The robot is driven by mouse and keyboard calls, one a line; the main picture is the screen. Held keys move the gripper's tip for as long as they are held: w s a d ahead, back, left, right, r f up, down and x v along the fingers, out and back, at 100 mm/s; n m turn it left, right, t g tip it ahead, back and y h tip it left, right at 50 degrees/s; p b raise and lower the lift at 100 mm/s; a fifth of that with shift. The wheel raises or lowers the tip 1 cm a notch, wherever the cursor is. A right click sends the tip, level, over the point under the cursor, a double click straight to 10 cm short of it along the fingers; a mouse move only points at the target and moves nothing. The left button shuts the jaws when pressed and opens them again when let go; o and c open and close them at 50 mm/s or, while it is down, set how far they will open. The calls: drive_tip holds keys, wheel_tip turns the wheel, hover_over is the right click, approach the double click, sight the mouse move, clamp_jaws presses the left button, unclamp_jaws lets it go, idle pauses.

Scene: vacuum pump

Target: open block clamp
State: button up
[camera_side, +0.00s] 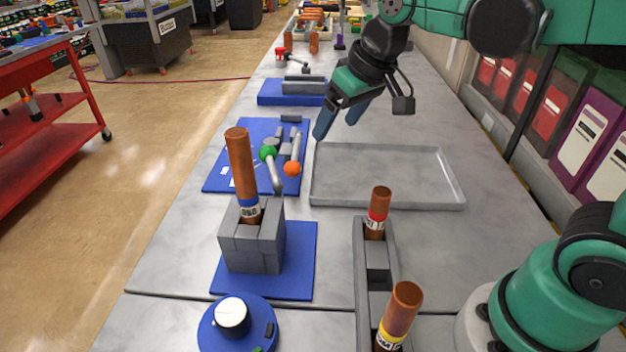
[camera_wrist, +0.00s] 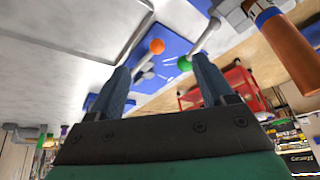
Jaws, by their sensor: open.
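The block clamp (camera_side: 253,247) is a group of grey blocks on a blue base, with a copper tube (camera_side: 240,165) standing upright in it. A grey lever with a green ball (camera_side: 268,152) appears to run from its back. In the wrist view the green ball (camera_wrist: 184,64) shows near the right fingertip, its lever reaching up toward the grey blocks (camera_wrist: 235,12). My gripper (camera_side: 338,120) is open and empty, above and to the right of the green ball in the side view. In the wrist view my gripper (camera_wrist: 161,68) has its two blue fingers wide apart.
A blue plate (camera_side: 222,172) behind the clamp carries another lever with an orange ball (camera_side: 292,169), close to the green one. An empty grey tray (camera_side: 440,203) lies to the right. A grey rack (camera_side: 376,258) with tubes stands front right. A blue round device (camera_side: 238,335) is in front.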

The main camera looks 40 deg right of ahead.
drive_tip(key=w+a+g, duration=0.2)
drive_tip(key=w, duration=0.5)
drive_tip(key=n+g+y, duration=0.1)
drive_tip(key=g, duration=0.2)
hover_over(268, 147)
drive_tip(key=d, duration=0.2)
drive_tip(key=shift+a+f, duration=0.2)
drive_tip(key=shift+f, duration=1.05)
drive_tip(key=shift+w+a+f+y, duration=0.1)
drive_tip(key=shift+w+f+y, duration=0.1)
drive_tip(key=shift+f, duration=0.2)
drive_tip(key=shift+w+a+f+y, duration=0.1)
drive_tip(key=shift+w+f, duration=0.05)
drive_tip(key=shift+f, duration=0.25)
drive_tip(key=shift+s+a+f, duration=0.1)
drive_tip(key=shift+a+f, duration=0.15)
drive_tip(key=shift+f, duration=0.95)
drive_tip(key=shift+a+f, duration=0.2)
drive_tip(key=shift+f, duration=1)
clamp_jaws()
